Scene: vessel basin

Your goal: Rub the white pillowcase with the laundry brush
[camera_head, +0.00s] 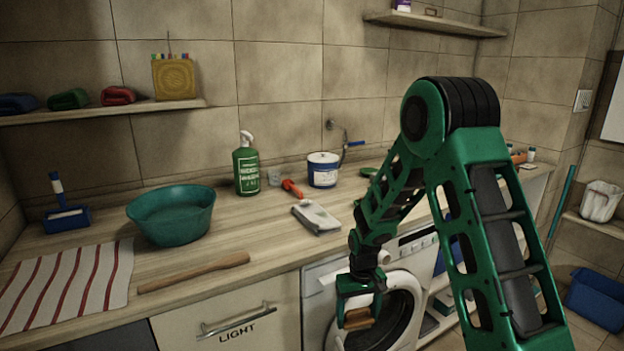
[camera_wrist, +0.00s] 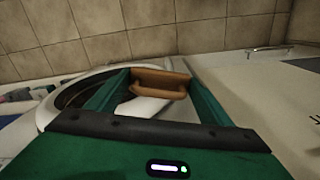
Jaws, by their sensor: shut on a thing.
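My gripper (camera_head: 359,290) hangs in front of the washing machine, below the worktop edge. It is shut on a brown block-shaped thing (camera_head: 357,318), which looks like the laundry brush. In the wrist view the brown brush (camera_wrist: 160,82) sits between the two green fingers (camera_wrist: 158,95). Its bristles cannot be made out. No thing is clearly the white pillowcase. A pale folded thing (camera_head: 316,217) lies on the worktop near its front edge, and I cannot tell whether it is cloth. A white bundle (camera_head: 601,201) sits on the right shelf.
The wooden worktop (camera_head: 240,218) carries a teal basin (camera_head: 172,214), a green spray bottle (camera_head: 246,165), a white-blue tub (camera_head: 322,170), a wooden stick (camera_head: 195,272) and a red-striped cloth (camera_head: 70,285). The washing machine (camera_head: 318,285) stands close behind my gripper. A blue bin (camera_head: 597,299) stands right.

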